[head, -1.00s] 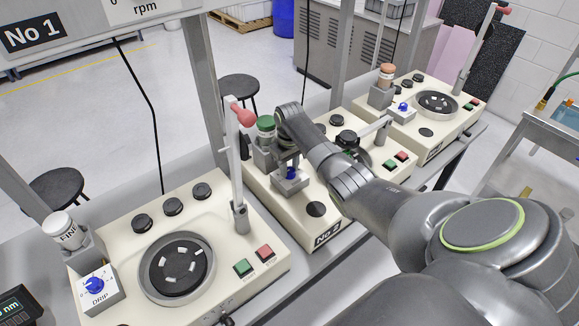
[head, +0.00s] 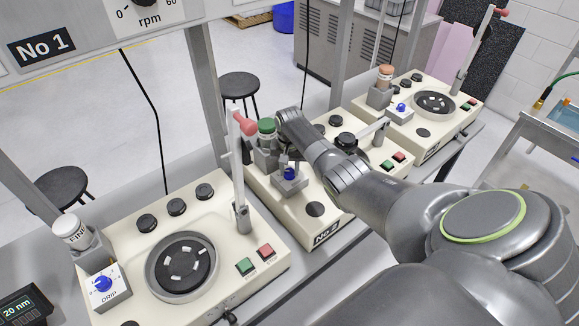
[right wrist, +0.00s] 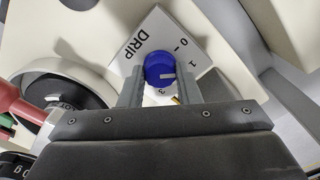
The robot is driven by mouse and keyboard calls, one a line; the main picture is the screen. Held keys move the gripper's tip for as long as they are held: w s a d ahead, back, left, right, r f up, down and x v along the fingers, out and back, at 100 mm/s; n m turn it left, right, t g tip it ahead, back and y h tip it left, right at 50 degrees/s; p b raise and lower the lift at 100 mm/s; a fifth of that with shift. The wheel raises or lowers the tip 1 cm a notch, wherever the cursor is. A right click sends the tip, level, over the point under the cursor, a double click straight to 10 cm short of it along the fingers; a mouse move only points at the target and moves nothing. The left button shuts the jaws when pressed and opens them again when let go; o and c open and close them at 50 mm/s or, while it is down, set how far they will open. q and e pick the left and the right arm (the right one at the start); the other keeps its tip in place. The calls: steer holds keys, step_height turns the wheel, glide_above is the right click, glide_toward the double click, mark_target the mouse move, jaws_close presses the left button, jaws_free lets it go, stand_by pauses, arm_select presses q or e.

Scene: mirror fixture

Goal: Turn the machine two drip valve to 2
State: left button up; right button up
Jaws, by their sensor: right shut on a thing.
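The machine two drip valve is a blue knob (head: 289,174) on a small grey box with a white top at the left end of the No 2 machine (head: 318,222). In the right wrist view the knob (right wrist: 159,68) sits on a white plate (right wrist: 150,38) marked DRIP. My right gripper (right wrist: 160,88) is shut on the knob, one finger on each side. The knob's white mark points right, towards the right finger. My left gripper is not in view.
The No 1 machine (head: 215,278) has its own blue drip knob (head: 103,284) at the front left. A third machine (head: 455,118) stands behind at the right. A green-capped bottle (head: 267,135) and an upright arm with a red knob (head: 243,123) stand close to my right gripper.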

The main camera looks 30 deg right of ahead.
steer(key=m, duration=0.4)
steer(key=shift+m, duration=0.3)
steer(key=shift+r+m, duration=0.1)
steer(key=shift+m, duration=2.2)
steer(key=o, duration=1)
